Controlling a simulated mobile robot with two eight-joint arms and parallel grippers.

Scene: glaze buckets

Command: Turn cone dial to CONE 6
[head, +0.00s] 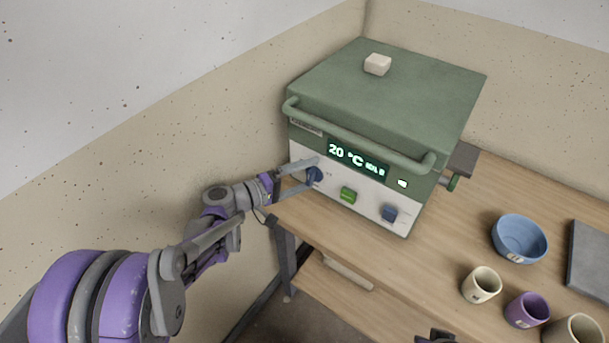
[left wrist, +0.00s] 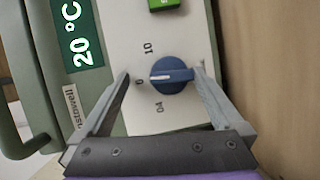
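The blue cone dial (head: 315,174) is at the left end of the white front panel of the green kiln (head: 392,95). In the left wrist view the dial (left wrist: 172,78) has a white pointer line toward the label 6; labels 10 and 04 lie to either side. My left gripper (head: 311,173) is open around the dial; in the left wrist view its fingers (left wrist: 162,74) stand on both sides. The left finger is apart from the dial, the right one close; contact is unclear. A dark part at the head view's bottom edge (head: 437,336) seems to be my right gripper.
A green button (head: 347,195) and a blue knob (head: 389,213) are on the same panel. The kiln's display (head: 357,158) reads 20 °C. A handle bar (head: 360,136) runs above it. A blue bowl (head: 519,238) and several cups stand on the table (head: 443,226) at right.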

